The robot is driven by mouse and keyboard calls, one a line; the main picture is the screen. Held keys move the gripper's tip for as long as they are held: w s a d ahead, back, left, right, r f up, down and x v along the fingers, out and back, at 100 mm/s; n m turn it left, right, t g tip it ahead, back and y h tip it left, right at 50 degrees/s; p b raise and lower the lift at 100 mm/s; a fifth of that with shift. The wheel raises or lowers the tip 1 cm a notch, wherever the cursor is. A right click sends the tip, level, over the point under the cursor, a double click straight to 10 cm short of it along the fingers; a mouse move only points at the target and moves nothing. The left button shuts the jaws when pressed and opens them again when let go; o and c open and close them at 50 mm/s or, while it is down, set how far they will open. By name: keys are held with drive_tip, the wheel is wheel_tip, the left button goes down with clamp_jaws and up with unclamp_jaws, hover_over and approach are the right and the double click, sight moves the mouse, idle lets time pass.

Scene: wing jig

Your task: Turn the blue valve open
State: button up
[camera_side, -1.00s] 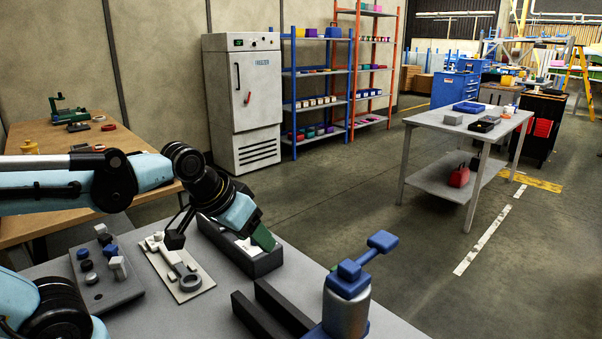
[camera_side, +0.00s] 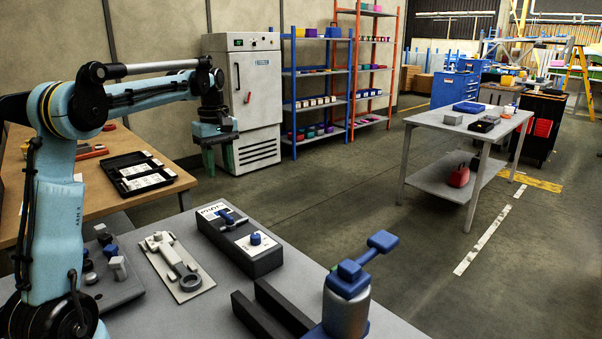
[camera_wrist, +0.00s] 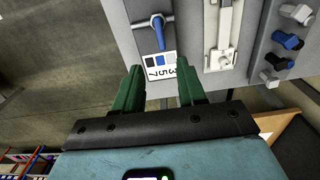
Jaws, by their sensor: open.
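A dark box (camera_side: 268,262) stands on the grey table. A blue lever handle (camera_side: 232,218) lies across its top near the label end, and a round blue knob (camera_side: 255,239) sits on a white plate at its other end. In the wrist view the blue lever (camera_wrist: 158,32) crosses a thin grey bar, above a label card (camera_wrist: 161,67). Which blue part is the valve is not marked. My gripper (camera_side: 218,168) hangs above and behind the box, clear of it. Its green fingers are apart and empty; the wrist view also shows them (camera_wrist: 159,80).
A blue-topped silver cylinder (camera_side: 346,312) stands beside dark bars (camera_side: 275,310) in front. A beige plate with a grey lever (camera_side: 178,270) and a grey block with several knobs (camera_side: 113,285) lie left of the box. A wooden table (camera_side: 60,190) holds a black tray (camera_side: 140,174).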

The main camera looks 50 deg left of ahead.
sight(224, 213)
wheel_tip(224, 213, down, 12)
drive_tip(key=shift+a+f, duration=0.1)
idle(0.5)
drive_tip(key=shift+c, duration=0.4)
clamp_jaws()
